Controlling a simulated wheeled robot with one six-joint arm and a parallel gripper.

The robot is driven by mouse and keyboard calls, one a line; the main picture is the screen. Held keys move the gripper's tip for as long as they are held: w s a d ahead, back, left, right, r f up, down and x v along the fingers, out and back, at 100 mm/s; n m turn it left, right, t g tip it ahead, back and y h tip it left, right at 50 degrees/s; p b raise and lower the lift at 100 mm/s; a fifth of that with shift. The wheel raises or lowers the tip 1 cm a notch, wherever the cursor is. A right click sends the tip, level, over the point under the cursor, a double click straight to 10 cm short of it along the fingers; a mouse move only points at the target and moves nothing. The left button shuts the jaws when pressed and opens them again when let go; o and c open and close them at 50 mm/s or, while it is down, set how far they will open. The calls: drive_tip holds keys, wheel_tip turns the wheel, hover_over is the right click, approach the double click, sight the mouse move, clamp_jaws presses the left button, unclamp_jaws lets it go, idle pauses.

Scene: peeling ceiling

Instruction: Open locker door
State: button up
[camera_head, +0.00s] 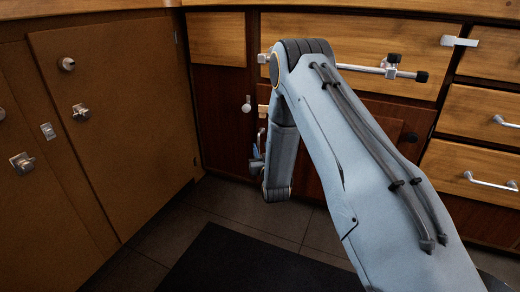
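A large brown locker door (125,120) stands at the left and looks shut, with a round metal lock (67,64) and a metal latch (81,112) near its left edge. Another brown door (30,190) adjoins it at the far left, with its own latch (22,163). A dark red door panel (217,115) with a small pale knob (247,104) is at the back. I cannot tell which door the task means. My gripper (257,160) hangs in front of the dark panel, below its knob. It is mostly hidden by my arm, so its opening is unclear.
Wooden drawers (477,115) with metal handles (490,181) line the right. A metal bar (360,69) with black ends crosses the back drawer front. A dark mat (240,262) lies on the tiled floor. Open floor lies before the left doors.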

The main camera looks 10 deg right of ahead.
sight(259, 142)
drive_tip(key=shift+w+d+b, duration=0.1)
drive_tip(key=shift+w+b, duration=0.4)
drive_tip(key=shift+w, duration=1)
drive_tip(key=shift+c, duration=0.4)
clamp_jaws()
